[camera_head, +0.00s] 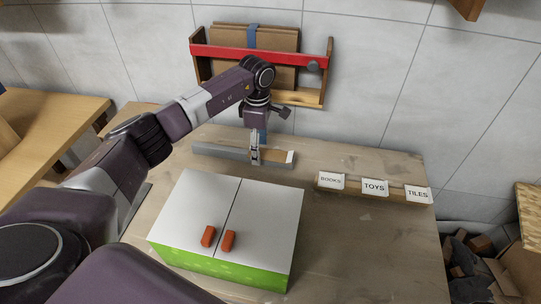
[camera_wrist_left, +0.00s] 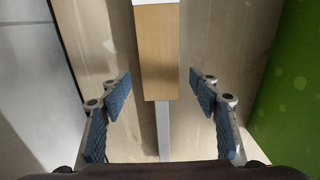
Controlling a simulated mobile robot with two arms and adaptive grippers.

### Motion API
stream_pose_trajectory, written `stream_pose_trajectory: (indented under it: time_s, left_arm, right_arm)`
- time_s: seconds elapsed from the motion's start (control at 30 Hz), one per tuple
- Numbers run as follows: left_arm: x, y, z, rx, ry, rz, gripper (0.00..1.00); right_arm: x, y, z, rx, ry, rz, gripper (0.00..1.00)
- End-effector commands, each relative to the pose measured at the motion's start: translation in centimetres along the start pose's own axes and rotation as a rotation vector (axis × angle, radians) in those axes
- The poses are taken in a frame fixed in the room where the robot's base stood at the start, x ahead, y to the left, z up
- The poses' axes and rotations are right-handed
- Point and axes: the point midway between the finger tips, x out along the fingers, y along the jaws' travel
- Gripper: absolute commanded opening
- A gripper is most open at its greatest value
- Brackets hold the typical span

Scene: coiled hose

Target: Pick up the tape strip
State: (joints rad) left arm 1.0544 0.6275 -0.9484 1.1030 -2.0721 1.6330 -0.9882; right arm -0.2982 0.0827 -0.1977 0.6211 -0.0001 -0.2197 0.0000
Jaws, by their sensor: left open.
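A tan strip with a white end, which I take as the tape strip (camera_head: 277,156), lies along a long grey bar (camera_head: 218,151) at the back of the workbench. In the left wrist view the tan strip (camera_wrist_left: 158,55) runs between the spread fingers, with its white end at the top and the grey bar (camera_wrist_left: 163,130) below it. My left gripper (camera_head: 256,157) points down over the middle of the bar. It also shows in the left wrist view (camera_wrist_left: 160,92), open, with blue-padded fingers on both sides and nothing held. My right gripper is not in view.
A white-topped green box (camera_head: 270,215) with two orange handles stands in front of the bar. A wooden rail (camera_head: 345,192) with labels BOOKS, TOYS and TILES lies to the right. A red-fronted rack (camera_head: 285,57) hangs behind. The bench's front right is clear.

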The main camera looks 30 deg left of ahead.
Motion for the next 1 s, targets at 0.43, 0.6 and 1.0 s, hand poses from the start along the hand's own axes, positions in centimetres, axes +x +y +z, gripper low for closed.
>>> stream_pose_trajectory:
  time_s: [0.43, 0.6, 1.0]
  left_arm:
    - [0.14, 0.00, 0.01, 0.000, 0.000, 0.000, 0.50]
    - [0.14, 0.00, 0.01, 0.000, 0.000, 0.000, 0.31]
    - [0.08, -0.01, 0.02, 0.000, -0.001, 0.000, 0.27]
  right_arm:
    - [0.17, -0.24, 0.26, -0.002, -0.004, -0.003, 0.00]
    - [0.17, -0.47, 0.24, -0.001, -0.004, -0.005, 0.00]
    - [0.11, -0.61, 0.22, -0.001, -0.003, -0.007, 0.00]
